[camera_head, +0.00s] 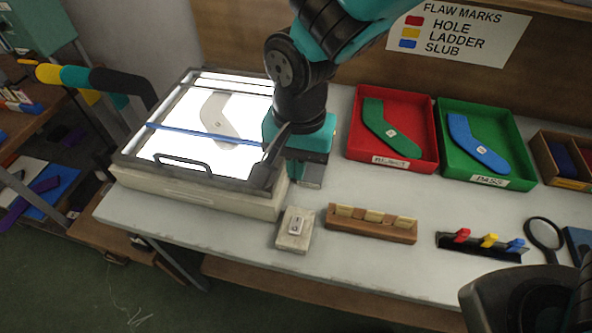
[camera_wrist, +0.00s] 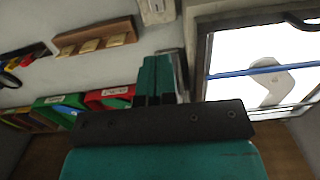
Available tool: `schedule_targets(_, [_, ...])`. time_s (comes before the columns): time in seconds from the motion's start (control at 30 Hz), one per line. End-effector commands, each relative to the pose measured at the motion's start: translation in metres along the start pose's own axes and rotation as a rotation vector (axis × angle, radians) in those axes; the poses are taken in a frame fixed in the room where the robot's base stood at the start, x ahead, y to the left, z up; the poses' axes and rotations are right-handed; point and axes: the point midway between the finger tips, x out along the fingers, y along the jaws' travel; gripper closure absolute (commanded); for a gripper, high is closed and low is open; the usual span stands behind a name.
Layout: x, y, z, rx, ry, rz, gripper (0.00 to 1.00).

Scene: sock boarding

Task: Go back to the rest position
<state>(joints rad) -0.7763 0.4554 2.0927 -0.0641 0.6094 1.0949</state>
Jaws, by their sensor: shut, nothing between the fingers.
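My gripper (camera_head: 309,176) hangs fingers down just right of the light box (camera_head: 200,196) in the head view. Its fingers are together and empty; they also show in the wrist view (camera_wrist: 160,79). The light box is lit, and a pale grey sock (camera_head: 217,118) lies on its bright panel. A framed lid with a handle (camera_head: 183,163) and a blue bar (camera_head: 205,136) lies across the panel. The bar and the sock (camera_wrist: 272,82) also show in the wrist view. My arm hides part of the box's right side.
A red REJECT tray (camera_head: 432,128) holds a green sock, and a green PASS tray (camera_head: 527,160) holds a blue one. A switch block (camera_head: 294,240), a wooden card holder (camera_head: 372,232), a rack of coloured clips (camera_head: 482,249) and a magnifier (camera_head: 546,234) line the front.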

Motion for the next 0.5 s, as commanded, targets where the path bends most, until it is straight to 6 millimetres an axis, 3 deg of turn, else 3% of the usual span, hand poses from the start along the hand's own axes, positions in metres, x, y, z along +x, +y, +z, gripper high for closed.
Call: schedule_targets(0.5, [-0.0059,0.0037,-0.0012,-0.017,-0.003,-0.01,1.0])
